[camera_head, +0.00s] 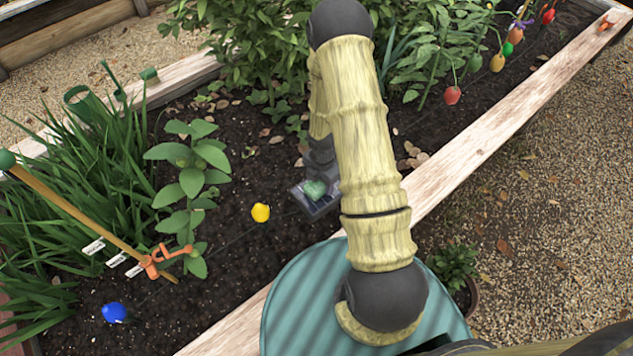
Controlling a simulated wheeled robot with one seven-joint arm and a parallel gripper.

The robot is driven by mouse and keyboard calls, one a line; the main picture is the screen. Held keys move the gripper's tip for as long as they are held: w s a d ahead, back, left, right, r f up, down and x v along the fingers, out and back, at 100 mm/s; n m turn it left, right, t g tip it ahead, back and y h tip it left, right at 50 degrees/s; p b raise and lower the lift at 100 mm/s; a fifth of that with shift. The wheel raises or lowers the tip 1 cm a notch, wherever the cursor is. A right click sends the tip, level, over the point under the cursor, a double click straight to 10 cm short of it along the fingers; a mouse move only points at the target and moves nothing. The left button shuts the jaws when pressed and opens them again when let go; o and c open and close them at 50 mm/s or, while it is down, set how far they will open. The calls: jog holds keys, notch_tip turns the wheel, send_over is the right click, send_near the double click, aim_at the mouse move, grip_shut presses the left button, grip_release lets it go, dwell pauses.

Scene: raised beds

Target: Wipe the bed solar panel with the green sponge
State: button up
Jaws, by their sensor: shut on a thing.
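The solar panel (327,206) is a small dark, framed panel low on the soil of the raised bed, partly hidden behind my bamboo-like arm. The green sponge (315,189) is a small pale green lump at the panel, seeming to lie against its surface; exact contact is hard to tell. My gripper (318,172) is a grey shape just above the sponge, shut on it and pointing down. Its fingertips are small and partly hidden by the arm.
A yellow fruit (261,212) and a blue one (115,313) lie on the soil to the left. A stake (75,215) with an orange clip (165,258) leans at left. Wooden bed edges (470,165) border the soil; leafy plants (190,170) stand nearby.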

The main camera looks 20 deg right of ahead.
jog(key=shift+w+d, duration=0.1)
jog(key=shift+d, duration=0.3)
jog(key=shift+d, duration=0.1)
